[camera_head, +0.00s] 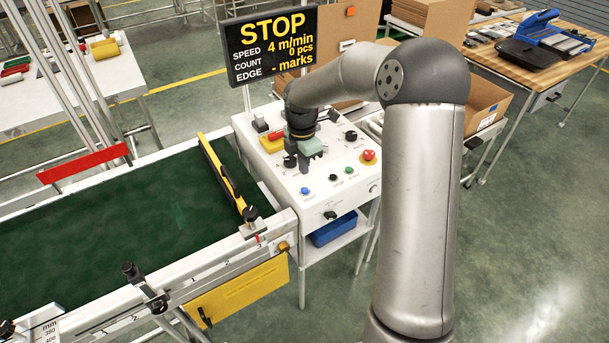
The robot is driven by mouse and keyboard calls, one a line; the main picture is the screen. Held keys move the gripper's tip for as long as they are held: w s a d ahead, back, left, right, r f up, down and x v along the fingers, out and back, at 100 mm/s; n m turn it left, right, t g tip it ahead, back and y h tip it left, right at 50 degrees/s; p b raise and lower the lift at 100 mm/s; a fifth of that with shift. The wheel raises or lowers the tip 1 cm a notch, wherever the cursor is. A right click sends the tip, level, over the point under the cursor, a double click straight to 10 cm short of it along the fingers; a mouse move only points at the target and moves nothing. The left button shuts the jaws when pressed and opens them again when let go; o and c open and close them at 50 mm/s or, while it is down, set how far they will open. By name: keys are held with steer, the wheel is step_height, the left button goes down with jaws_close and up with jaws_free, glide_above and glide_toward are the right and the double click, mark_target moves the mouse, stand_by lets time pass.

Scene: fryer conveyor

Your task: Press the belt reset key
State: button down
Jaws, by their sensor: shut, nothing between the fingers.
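The white control panel (283,183) stands at the right end of the conveyor. My gripper (304,168) points down over the middle of the panel, behind the blue button. It is shut and empty. It hides part of the panel; I cannot tell whether it touches it.
The green belt (120,235) lies left, with a yellow-black bar (222,172) across it. The display (271,45) reads STOP, 4 m/min, 0 pcs. Black knobs (351,135) and a yellow part (272,141) stand near my gripper. A blue bin (333,230) sits below the panel.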

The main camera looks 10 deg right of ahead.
step_height(320, 180, up, 7)
steer(key=shift+w, duration=0.2)
steer(key=shift+a+f, duration=0.1)
stand_by(0.4)
steer(key=s+d+p, duration=0.2)
steer(key=s+d, duration=0.2)
steer(key=s, duration=0.8)
steer(key=s+d+p, duration=0.2)
steer(key=s+d, duration=0.2)
steer(key=s, duration=0.7)
steer(key=shift+s, duration=0.35)
